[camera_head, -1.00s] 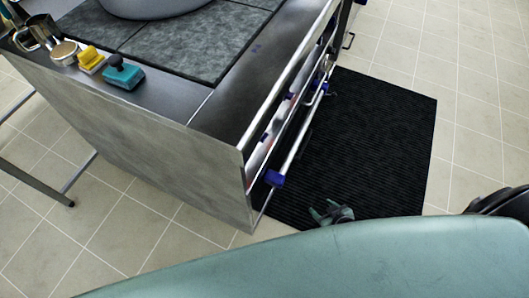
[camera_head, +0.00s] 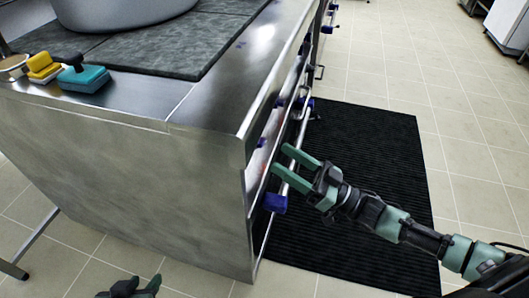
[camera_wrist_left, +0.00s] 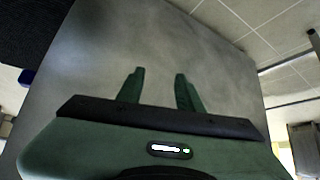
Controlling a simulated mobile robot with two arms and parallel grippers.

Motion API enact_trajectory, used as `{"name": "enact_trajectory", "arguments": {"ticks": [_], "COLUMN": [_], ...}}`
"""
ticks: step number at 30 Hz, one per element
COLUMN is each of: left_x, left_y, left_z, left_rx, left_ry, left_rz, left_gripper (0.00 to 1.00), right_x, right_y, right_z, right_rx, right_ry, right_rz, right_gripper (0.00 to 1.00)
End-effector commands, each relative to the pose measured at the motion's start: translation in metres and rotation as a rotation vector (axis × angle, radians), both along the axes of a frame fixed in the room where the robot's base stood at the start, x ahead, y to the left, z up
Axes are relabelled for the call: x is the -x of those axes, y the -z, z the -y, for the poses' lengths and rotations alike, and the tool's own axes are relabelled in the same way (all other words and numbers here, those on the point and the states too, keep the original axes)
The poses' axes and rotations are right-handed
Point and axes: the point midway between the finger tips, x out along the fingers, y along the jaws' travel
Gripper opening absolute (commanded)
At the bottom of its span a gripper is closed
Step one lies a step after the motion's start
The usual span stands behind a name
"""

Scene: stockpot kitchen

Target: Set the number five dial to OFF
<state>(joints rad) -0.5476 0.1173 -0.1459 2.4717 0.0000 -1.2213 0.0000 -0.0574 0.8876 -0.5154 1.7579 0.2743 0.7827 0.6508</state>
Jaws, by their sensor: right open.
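The steel stove's front face is seen at a steep angle in the head view. Small blue dials run along it, including a near one (camera_head: 261,143) and one further back (camera_head: 280,103). Their numbers and settings cannot be read, so I cannot tell which is number five. My right gripper (camera_head: 281,158) is open, its two green fingers pointing at the front face close to the near dial. I cannot tell whether they touch. My left gripper (camera_head: 144,284) is low at the bottom edge. In the left wrist view it (camera_wrist_left: 158,78) is open and empty, facing the stove's plain side panel (camera_wrist_left: 150,45).
A rail with a blue end bracket (camera_head: 275,203) runs along the stove front. A black ribbed mat (camera_head: 375,150) lies on the tiled floor.

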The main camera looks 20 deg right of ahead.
Motion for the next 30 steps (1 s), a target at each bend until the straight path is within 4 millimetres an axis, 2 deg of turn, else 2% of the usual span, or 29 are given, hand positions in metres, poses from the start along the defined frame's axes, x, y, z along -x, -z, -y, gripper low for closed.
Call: {"name": "enact_trajectory", "arguments": {"ticks": [10,22,23,28,29,30], "left_x": [-0.023,-0.027,-0.027,-0.027,-0.027,-0.027], "left_y": [-0.014,-0.018,-0.018,-0.018,-0.018,-0.018], "left_z": [0.008,0.010,0.010,0.009,0.009,0.009], "left_rx": [0.027,0.032,0.032,0.032,0.032,0.032], "left_ry": [0.009,0.011,0.011,0.011,0.011,0.011], "left_rz": [0.121,0.147,0.147,0.147,0.147,0.147], "left_gripper": [0.36,0.36,0.36,0.36,0.36,0.36], "right_x": [-0.033,-0.039,-0.039,-0.039,-0.039,-0.039], "right_y": [-0.021,-0.024,-0.024,-0.023,-0.023,-0.023], "right_z": [-0.037,-0.044,-0.044,-0.043,-0.043,-0.044], "right_rx": [0.000,0.003,0.003,0.003,0.003,0.003], "right_ry": [0.001,0.002,0.002,0.002,0.002,0.002], "right_rz": [0.003,-0.001,-0.001,-0.001,-0.001,-0.001], "right_gripper": [0.58,0.58,0.52,0.05,0.00,0.00]}}
